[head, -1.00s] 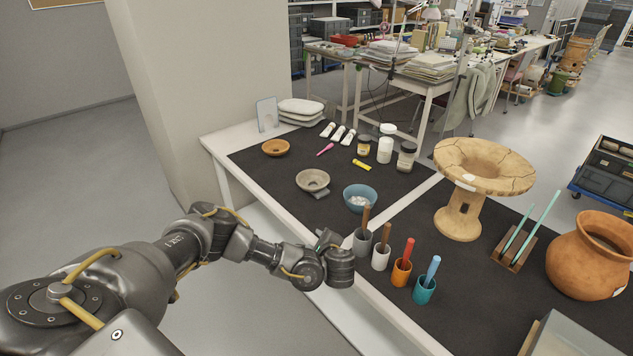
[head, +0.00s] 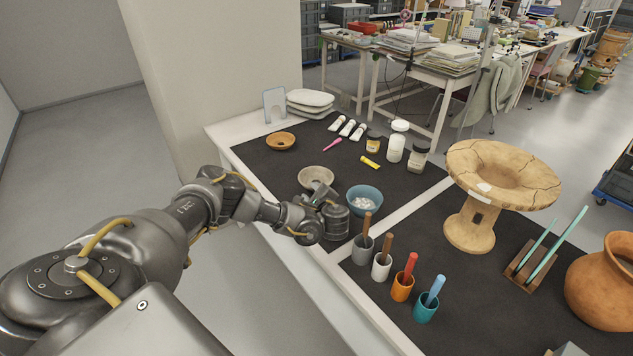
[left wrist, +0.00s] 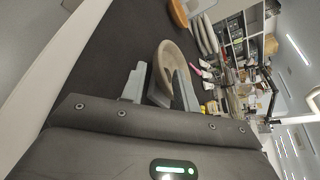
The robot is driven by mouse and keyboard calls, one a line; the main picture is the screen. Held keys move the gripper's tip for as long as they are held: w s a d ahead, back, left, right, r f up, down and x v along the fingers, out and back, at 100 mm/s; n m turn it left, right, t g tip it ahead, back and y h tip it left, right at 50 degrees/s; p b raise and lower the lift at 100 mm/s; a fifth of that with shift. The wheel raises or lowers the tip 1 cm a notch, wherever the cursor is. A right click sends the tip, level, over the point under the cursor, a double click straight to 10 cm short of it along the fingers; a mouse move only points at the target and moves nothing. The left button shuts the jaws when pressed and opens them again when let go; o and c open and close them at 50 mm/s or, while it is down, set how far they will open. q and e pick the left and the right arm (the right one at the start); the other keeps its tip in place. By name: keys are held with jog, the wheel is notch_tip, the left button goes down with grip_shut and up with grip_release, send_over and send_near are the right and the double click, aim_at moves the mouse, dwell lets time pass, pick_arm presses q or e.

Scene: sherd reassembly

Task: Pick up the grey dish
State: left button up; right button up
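The grey dish (head: 315,175) is a small, shallow, round bowl on the black mat (head: 262,172), near the table's left edge. It also shows in the left wrist view (left wrist: 170,58), just ahead of my left gripper. My left gripper (head: 315,197) is at the near side of the dish, with its fingers close to the rim. My right gripper is not in view.
A blue bowl (head: 365,200) with white pieces stands close to the right of the dish. An orange-brown dish (head: 281,141) lies farther back. A yellow tube (head: 370,162) and a pink tool (head: 332,144) lie behind. Several cups with tools stand nearer, at the right.

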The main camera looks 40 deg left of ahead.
aim_at(304, 184)
pick_arm(q)
jog(key=shift+w+a+f, duration=0.2)
jog(key=shift+a, duration=0.2)
jog(key=shift+a+r, duration=0.1)
jog(key=shift+a, duration=0.05)
jog(key=shift+w+a, duration=0.15)
jog(key=shift+a, duration=0.05)
jog(key=x, duration=0.4)
jog(key=shift+w+a, duration=0.25)
jog(key=shift+c, duration=0.9)
jog(key=c, duration=0.5)
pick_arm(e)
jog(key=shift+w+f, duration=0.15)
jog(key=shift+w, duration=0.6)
